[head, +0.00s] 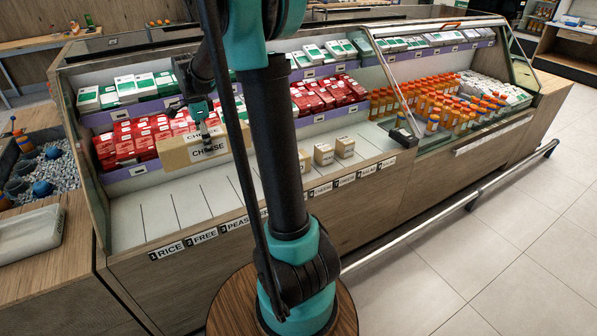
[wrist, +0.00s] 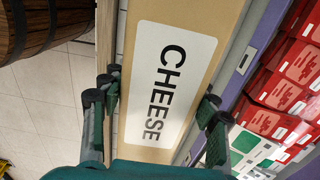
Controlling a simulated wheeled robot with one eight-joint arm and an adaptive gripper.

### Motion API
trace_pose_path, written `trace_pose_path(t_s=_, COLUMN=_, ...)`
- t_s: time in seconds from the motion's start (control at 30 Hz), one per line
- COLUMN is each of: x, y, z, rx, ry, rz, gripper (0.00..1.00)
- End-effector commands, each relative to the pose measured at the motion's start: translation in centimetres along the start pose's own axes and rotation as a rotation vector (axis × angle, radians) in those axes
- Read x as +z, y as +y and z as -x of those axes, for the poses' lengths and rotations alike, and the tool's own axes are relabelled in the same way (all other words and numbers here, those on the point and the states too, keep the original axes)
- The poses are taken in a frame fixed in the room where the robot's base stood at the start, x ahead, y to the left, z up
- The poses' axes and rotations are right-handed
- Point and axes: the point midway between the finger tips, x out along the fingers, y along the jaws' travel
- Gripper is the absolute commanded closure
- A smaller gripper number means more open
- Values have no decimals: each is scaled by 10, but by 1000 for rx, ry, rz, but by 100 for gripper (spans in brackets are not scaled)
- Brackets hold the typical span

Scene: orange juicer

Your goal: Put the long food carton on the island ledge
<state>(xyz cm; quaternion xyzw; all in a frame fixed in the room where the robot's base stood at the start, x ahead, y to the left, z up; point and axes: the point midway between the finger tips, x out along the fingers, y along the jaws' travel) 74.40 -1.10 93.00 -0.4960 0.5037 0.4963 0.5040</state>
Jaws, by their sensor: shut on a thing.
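A long tan carton (head: 178,153) with white "CHEESE" labels is in the head view, above the left part of the island's lower shelf. My gripper (head: 203,128) is above it, shut on it. In the wrist view the carton (wrist: 185,25) runs up the picture between the fingers of my gripper (wrist: 158,98), which lie along both its sides. The carton looks raised over the shelf; the gap below it is hard to judge. The refrigerated island has a pale lower ledge (head: 160,205) with dark divider lines. Its front labels include RICE, FREE and PEAS. My arm hides the middle of the island.
Red boxes (head: 325,94) and green-white boxes (head: 150,85) fill the shelves behind. Orange bottles (head: 435,95) stand under a glass cover at right. The ledge's left part is bare.

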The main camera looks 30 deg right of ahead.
Motion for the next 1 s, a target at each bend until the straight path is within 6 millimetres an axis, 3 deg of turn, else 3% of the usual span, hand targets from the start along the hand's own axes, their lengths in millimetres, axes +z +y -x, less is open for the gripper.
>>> trace_pose_path(t_s=0.1, x=11, y=4, z=0, rx=0, ry=0, rz=15, gripper=78)
trace_pose_path(t_s=0.27, x=12, y=3, z=-9, rx=0, ry=0, rz=16, gripper=78)
trace_pose_path(t_s=0.8, x=11, y=3, z=-134, rx=0, ry=0, rz=15, gripper=78)
trace_pose_path(t_s=1.0, x=11, y=3, z=-159, rx=0, ry=0, rz=15, gripper=78)
